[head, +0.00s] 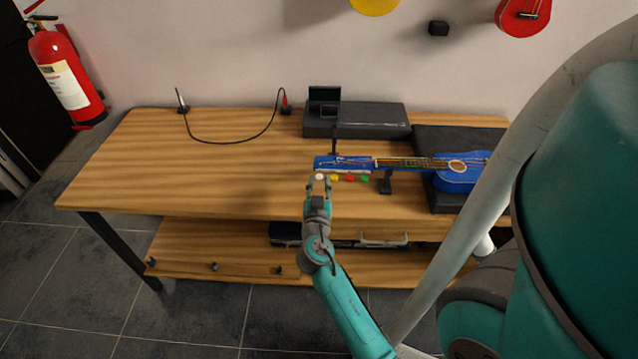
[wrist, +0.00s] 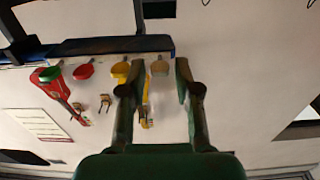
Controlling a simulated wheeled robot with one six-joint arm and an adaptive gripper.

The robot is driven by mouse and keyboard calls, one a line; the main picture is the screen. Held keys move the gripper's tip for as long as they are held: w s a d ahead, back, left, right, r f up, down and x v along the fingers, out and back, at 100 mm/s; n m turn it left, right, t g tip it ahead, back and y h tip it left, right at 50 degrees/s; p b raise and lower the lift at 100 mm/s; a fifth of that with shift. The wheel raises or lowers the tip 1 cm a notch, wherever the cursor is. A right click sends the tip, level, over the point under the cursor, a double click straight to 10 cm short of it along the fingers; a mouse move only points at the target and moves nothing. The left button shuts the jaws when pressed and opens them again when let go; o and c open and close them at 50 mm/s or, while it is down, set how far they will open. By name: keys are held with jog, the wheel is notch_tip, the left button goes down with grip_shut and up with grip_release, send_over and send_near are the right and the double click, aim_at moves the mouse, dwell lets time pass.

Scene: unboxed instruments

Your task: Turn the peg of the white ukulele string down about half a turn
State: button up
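The blue ukulele (head: 462,172) lies across the table, its headstock (head: 340,162) pointing left. Along the headstock's front edge is a row of pegs: white (head: 319,177), yellow (head: 334,178), red (head: 350,179) and green (head: 365,179). My gripper (head: 319,186) is in front of the white peg, at the left end of the row. In the wrist view the fingers of my gripper (wrist: 157,82) stand apart, and the pale white peg (wrist: 159,67) shows between them near the tips, with a gap on each side. The yellow peg (wrist: 120,70) is close beside the left finger.
A dark stand (head: 386,182) supports the neck, and the body rests over a black mat (head: 440,140). A black case with a small device (head: 324,103) stands behind. A cable (head: 235,141) lies at the back left. The table's left half is mostly clear.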

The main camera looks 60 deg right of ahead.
jog(key=v, duration=1.1)
jog(key=shift+a, duration=0.35)
jog(key=shift+s, duration=0.1)
jog(key=s+a+f+n+t+y, duration=0.2)
jog(key=s+a+f+n+y, duration=0.15)
jog(key=a, duration=0.35)
jog(key=s+a+f+n+t+y, duration=0.2)
jog(key=a+n+y, duration=0.15)
jog(key=a, duration=0.25)
jog(key=s+a+f+n+t+y, duration=0.1)
jog(key=s+a+f+n+y, duration=0.2)
jog(key=a, duration=0.4)
jog(key=s+a+r+n+t+y, duration=0.2)
jog(key=s+a+r+n+y, duration=0.1)
jog(key=s+a+r+y, duration=0.3)
jog(key=s+a+r, duration=0.2)
jog(key=s+r, duration=0.2)
jog(key=r, duration=0.1)
jog(key=shift+s+a+t+y, duration=0.15)
jog(key=shift+a+t+y, duration=0.15)
jog(key=shift+t, duration=0.1)
